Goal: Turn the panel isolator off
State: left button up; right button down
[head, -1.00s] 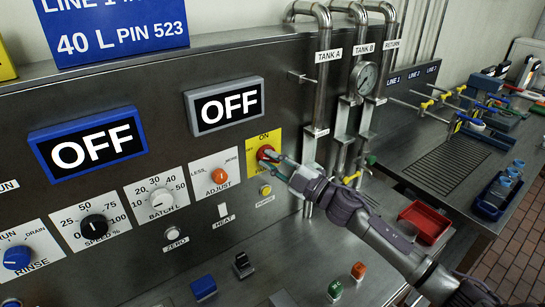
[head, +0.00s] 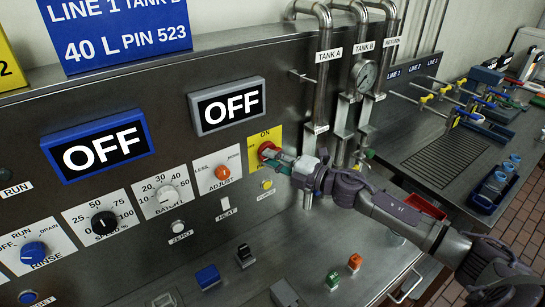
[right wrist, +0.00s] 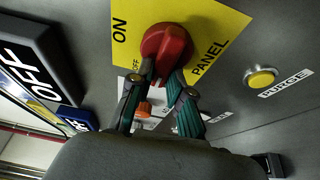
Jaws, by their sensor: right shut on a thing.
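The panel isolator is a red rotary knob (head: 266,151) on a yellow plate (head: 278,135) marked ON at the top. In the right wrist view the red knob (right wrist: 167,48) fills the upper middle, with ON, OFF and PANEL lettered around it. My right gripper (head: 278,161) reaches in from the right. Its green-padded fingers (right wrist: 160,84) are shut on the knob's grip, one on each side. The fingers partly hide the grip, so its exact pointing is hard to tell. My left gripper is not in view.
Two displays, one blue-framed (head: 98,147) and one grey-framed (head: 228,104), read OFF. The yellow purge button (head: 267,184) and orange adjust knob (head: 222,173) sit close to the isolator. Tank pipes (head: 325,80) rise just right of it. Small blocks lie on the bench below.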

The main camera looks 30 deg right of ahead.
dwell(0.3)
jog(key=c, duration=1.1)
grip_release()
jog(key=v, duration=1.2)
jog(key=shift+d, duration=0.1)
